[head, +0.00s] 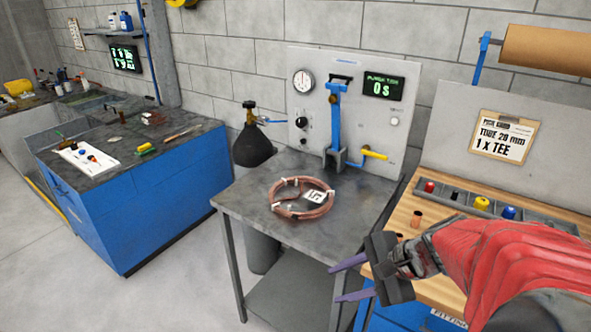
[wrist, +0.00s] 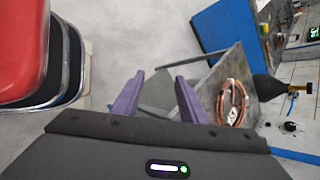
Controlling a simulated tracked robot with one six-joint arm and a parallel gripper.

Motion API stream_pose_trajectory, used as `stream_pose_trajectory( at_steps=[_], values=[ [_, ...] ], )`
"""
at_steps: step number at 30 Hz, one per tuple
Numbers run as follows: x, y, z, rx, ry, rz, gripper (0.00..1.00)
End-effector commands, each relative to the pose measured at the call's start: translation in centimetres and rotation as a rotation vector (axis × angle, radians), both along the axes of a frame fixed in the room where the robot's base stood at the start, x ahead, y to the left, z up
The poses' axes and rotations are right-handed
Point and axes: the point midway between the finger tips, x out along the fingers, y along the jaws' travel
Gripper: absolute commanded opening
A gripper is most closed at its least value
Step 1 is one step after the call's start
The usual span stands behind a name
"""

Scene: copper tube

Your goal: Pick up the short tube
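A short copper tube (head: 416,218) stands upright on the wooden bench top at the right in the head view. A second small copper piece (head: 400,237) shows just in front of it, partly hidden by my arm; I cannot tell its shape. My gripper (head: 334,284) is open and empty, over the front left edge of the wooden bench. Its purple fingers point left, away from the short tube. In the wrist view my gripper (wrist: 152,88) shows its two fingers spread apart with nothing between them. The short tube is not visible in that view.
A copper coil (head: 301,199) lies on the grey table (head: 240,192) left of my gripper. A grey parts tray (head: 460,199) with coloured caps sits behind the short tube. A clipboard (head: 505,137) hangs above. Open floor lies between the tables.

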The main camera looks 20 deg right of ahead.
Motion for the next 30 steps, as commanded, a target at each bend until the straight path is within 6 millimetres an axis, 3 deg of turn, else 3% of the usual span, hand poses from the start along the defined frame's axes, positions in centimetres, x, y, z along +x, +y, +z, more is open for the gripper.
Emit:
stream_pose_trajectory(
  at_steps=[11, 18, 21, 25, 30],
  values=[
    [1.4, -10.4, -1.3, 0.426, -0.02, -0.583, 0.39],
    [-0.1, -18.6, -2.4, 0.682, -0.088, -0.936, 0.39],
    [-1.0, -21.2, -2.7, 0.761, -0.117, -1.042, 0.39],
    [-1.8, -23.2, -3.0, 0.815, -0.143, -1.117, 0.39],
    [-1.9, -23.5, -3.0, 0.827, -0.148, -1.133, 0.39]
  ],
)
